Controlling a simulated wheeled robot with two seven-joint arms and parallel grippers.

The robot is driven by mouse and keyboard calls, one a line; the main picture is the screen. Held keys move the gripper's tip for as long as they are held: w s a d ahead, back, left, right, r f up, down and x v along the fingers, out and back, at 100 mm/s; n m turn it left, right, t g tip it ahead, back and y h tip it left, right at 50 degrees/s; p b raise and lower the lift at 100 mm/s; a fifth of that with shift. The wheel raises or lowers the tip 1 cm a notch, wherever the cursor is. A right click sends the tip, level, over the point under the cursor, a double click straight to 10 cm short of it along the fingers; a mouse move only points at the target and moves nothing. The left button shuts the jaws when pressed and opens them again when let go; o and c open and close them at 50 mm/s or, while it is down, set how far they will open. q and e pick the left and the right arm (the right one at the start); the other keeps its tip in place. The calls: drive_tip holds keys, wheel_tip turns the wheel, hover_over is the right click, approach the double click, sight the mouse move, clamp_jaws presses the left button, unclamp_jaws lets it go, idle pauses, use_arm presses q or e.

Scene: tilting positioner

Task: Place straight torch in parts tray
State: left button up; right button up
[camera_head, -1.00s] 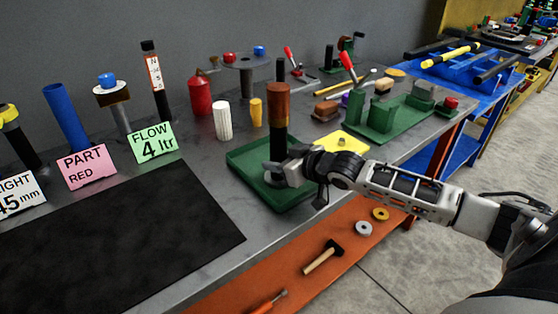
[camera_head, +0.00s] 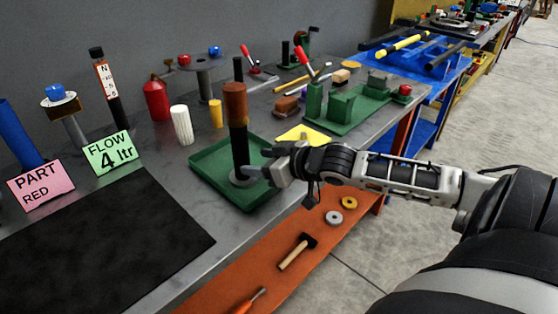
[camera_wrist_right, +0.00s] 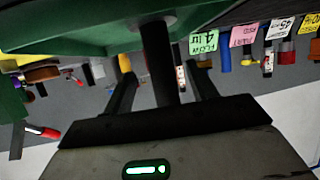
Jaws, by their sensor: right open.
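The straight torch, a tall black cylinder with a copper-brown band (camera_head: 235,103), stands upright on a round grey base inside the green parts tray (camera_head: 207,181). My right gripper (camera_head: 262,172) is low at the tray's right side, just right of the torch's lower part. Its jaws are open. In the right wrist view, which is upside down, the dark torch shaft (camera_wrist_right: 160,62) shows between the two spread fingers (camera_wrist_right: 162,88), beyond their tips or between them; contact is not visible. The tray also shows there (camera_wrist_right: 85,32). My left gripper is not in view.
A white ribbed cylinder (camera_head: 182,125) and a yellow one (camera_head: 215,113) stand behind the tray. A yellow plate (camera_head: 303,135) and a green fixture (camera_head: 342,108) are to its right. A black mat (camera_head: 100,240) lies front left. The lower orange shelf holds a hammer (camera_head: 297,252).

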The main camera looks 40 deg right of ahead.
drive_tip(key=shift+p+v, duration=0.6)
drive_tip(key=shift+v, duration=2.2)
